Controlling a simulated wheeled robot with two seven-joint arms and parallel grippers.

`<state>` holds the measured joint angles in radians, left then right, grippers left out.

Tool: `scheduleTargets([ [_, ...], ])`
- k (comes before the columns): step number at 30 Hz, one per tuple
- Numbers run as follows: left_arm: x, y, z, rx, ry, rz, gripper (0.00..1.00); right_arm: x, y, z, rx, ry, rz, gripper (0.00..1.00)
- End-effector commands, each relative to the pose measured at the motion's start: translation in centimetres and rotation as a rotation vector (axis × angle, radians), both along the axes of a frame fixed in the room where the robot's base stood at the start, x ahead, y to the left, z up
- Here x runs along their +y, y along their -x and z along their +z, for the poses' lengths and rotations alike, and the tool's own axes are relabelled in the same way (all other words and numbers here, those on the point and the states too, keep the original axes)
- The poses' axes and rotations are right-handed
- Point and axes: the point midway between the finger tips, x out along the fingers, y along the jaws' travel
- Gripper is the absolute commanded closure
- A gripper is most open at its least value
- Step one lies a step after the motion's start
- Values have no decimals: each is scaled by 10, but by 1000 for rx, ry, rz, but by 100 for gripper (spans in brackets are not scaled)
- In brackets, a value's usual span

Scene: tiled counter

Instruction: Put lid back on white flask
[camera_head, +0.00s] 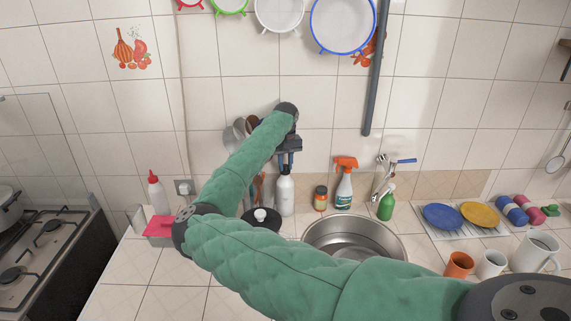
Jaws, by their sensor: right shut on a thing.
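The white flask (285,196) stands upright on the counter near the back wall, left of the sink. My right gripper (286,164) is directly above the flask, pointing down, with its fingers at the flask's top. It is shut on the lid, which is mostly hidden between the fingers. I cannot tell whether the lid touches the flask's mouth. My left gripper is not in view.
A spray bottle (344,187), a small jar (320,198) and a green bottle (386,204) stand to the right. A black pot with a white knob (261,216) is in front of the flask. The sink (392,237) lies right of it. Utensils (240,135) stand behind my arm.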

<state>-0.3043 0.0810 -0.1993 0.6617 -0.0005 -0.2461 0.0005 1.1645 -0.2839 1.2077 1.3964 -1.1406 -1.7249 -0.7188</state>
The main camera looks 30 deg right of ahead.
Motion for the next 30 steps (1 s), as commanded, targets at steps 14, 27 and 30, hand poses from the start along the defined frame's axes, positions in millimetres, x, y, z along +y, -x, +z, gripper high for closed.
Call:
scheduleTargets([
  [14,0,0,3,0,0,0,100,0,0,0,1,0,0,99],
  [27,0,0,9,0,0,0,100,0,0,-1,1,-1,0,99],
  [30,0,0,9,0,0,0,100,0,0,-1,0,-1,0,99],
])
